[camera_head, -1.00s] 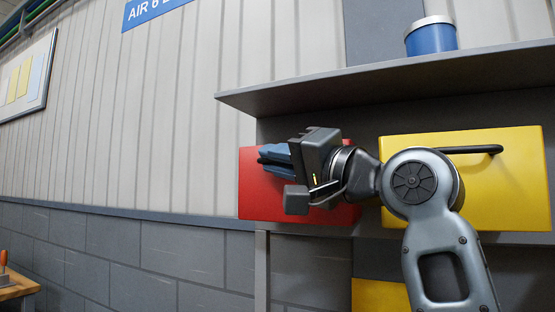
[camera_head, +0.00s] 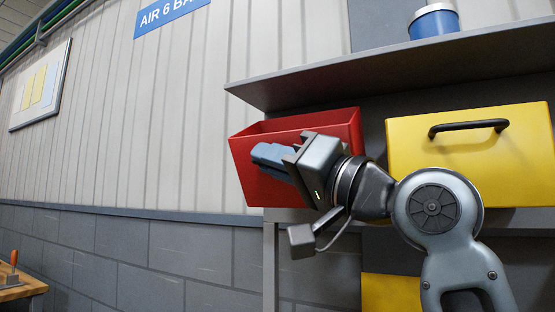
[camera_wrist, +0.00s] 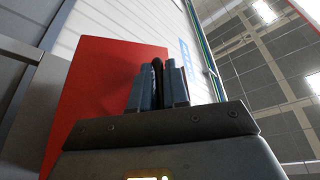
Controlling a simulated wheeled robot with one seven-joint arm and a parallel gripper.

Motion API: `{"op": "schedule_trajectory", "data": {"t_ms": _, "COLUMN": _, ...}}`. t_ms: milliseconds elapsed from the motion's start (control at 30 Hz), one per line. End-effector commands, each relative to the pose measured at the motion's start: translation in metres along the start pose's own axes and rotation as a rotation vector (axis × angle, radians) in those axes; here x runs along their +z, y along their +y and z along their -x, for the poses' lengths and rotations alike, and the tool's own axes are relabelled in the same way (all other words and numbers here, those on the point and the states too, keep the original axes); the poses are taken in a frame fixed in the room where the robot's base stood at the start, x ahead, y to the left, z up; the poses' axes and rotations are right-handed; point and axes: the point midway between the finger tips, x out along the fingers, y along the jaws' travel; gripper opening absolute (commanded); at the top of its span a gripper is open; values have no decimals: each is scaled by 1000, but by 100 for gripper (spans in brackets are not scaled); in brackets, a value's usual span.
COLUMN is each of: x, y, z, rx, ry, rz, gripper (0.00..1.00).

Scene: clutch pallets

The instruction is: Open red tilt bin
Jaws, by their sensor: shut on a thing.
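The red tilt bin (camera_head: 296,127) hangs at the left end of the rack in the head view. It is tilted forward, and its inner side shows along the top. Its red front also fills the left-middle of the wrist view (camera_wrist: 95,90). My gripper (camera_head: 268,158) is at the bin's front, its blue fingers pointing left. In the wrist view my gripper (camera_wrist: 158,85) has its fingers close together around a dark handle (camera_wrist: 157,68). In the head view the handle is hidden behind my gripper.
A yellow bin (camera_head: 465,150) with a black handle is to the right, upright and shut. A shelf (camera_head: 400,72) with a blue can (camera_head: 434,24) runs above both bins. Part of another yellow bin (camera_head: 390,292) shows below. Free space lies to the left, before the wall.

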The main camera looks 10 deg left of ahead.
Motion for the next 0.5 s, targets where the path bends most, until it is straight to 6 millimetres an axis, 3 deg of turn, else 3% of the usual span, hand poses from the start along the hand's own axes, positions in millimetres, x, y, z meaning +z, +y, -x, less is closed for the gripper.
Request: {"op": "schedule_trajectory", "data": {"t_ms": 500, "x": 11, "y": 1, "z": 5, "rx": 2, "ry": 1, "rz": -2, "gripper": 0}}
